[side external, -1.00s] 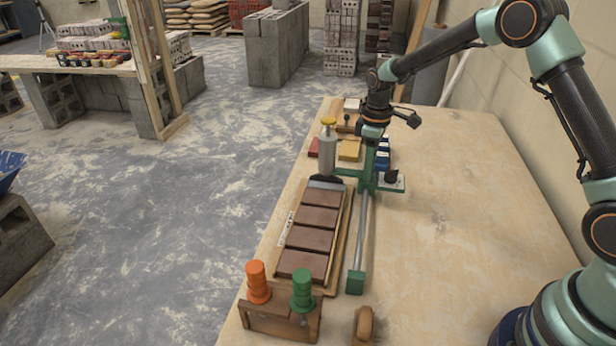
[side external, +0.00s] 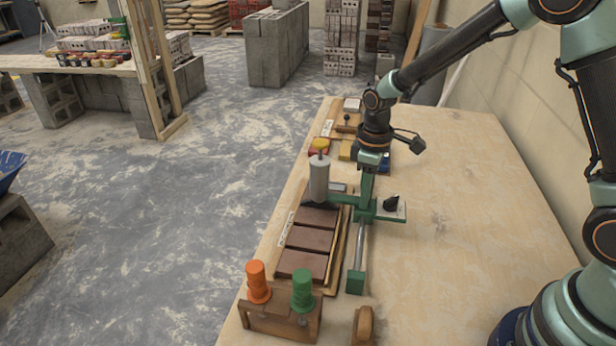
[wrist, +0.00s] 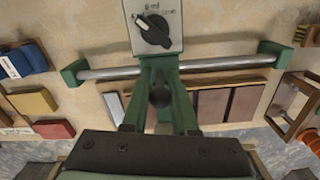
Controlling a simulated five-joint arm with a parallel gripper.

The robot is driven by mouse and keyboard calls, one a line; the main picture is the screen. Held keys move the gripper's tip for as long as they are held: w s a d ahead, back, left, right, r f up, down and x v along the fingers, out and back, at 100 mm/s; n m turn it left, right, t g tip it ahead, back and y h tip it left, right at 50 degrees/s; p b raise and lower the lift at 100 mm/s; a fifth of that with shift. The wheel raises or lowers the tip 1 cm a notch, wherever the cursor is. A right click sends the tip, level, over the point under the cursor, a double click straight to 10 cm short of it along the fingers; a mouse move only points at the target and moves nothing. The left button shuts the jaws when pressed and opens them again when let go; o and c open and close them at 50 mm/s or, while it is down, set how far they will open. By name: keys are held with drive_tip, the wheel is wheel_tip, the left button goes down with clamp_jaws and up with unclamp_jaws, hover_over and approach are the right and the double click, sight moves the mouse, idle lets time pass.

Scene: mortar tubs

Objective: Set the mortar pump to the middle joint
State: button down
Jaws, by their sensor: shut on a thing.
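The rail also shows in the wrist view (wrist: 225,63). Brown bricks (side external: 307,238) lie in a row on a board left of the rail, with joints between them. The pump stands over the far part of the row and hides the far brick partly; its exact joint cannot be told. My gripper (side external: 367,187) is shut on the carriage's upright handle, its fingers meeting in the wrist view (wrist: 160,68).
A dial plate (wrist: 153,28) sits on the carriage's right side. Orange (side external: 258,282) and green (side external: 302,291) ridged pegs stand in a wooden holder at the near end. Coloured blocks (wrist: 35,103) lie beyond the far end. The table's right side is clear.

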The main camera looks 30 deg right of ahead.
drive_tip(key=s+a, duration=0.4)
drive_tip(key=shift+a, duration=0.1)
drive_tip(key=c, duration=0.8)
unclamp_jaws()
wheel_tip(320, 180, up, 12)
drive_tip(key=shift+r, duration=0.1)
drive_tip(key=s+d+r+m+t, duration=0.2)
drive_tip(key=s, duration=0.1)
drive_tip(key=s+d+r+m+t, duration=0.1)
drive_tip(key=s+d+r+m, duration=0.1)
drive_tip(key=s, duration=0.1)
drive_tip(key=s+d+r+m+t, duration=0.2)
drive_tip(key=s+d, duration=0.1)
drive_tip(key=shift+s+d+r+m+t, duration=0.1)
drive_tip(key=shift+s+r+m+t, duration=0.1)
drive_tip(key=shift+m+t, duration=0.15)
